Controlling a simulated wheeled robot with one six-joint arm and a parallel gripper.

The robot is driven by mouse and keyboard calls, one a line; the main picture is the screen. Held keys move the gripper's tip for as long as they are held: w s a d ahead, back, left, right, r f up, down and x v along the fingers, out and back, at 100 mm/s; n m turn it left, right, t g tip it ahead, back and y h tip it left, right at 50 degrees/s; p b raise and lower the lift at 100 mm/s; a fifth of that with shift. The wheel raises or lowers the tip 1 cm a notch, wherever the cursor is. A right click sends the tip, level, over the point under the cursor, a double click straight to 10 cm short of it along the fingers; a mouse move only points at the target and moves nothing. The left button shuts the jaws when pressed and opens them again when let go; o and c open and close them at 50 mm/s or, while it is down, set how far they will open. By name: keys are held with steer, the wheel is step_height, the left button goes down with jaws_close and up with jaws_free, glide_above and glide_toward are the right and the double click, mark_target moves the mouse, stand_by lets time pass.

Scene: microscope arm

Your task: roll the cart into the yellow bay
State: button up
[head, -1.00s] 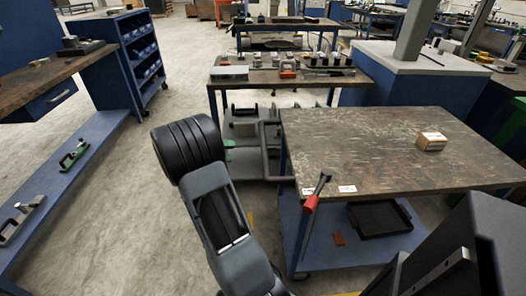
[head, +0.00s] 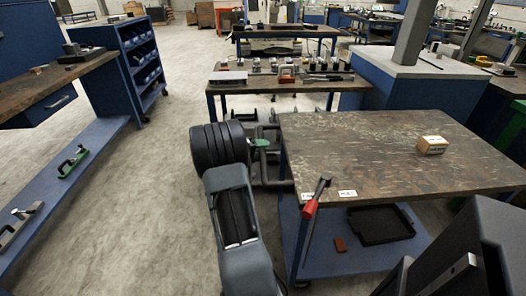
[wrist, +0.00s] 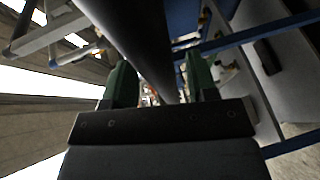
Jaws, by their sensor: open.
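The cart (head: 375,160) has a scuffed dark top and a blue lower shelf, and stands at the right in the head view. A dark tubular push handle (head: 275,183) sticks out from its left side. A lever with a red grip (head: 309,209) is at its near left corner. My gripper (head: 262,150) is at the handle, largely hidden behind my wrist. In the wrist view, its green fingers stand open (wrist: 162,80) with a thick dark bar (wrist: 130,35) running between them; contact is unclear. I cannot make out the yellow bay now.
A small box (head: 432,145) lies on the cart top, and a black tray (head: 380,225) on its shelf. A workbench (head: 225,87) with small parts stands behind. A blue bench (head: 60,82) and bin rack (head: 125,65) are at left, with clear floor (head: 150,190) between.

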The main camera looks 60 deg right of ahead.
steer(key=shift+s+d, duration=0.2)
steer(key=shift+d, duration=0.1)
jaws_close()
stand_by(0.5)
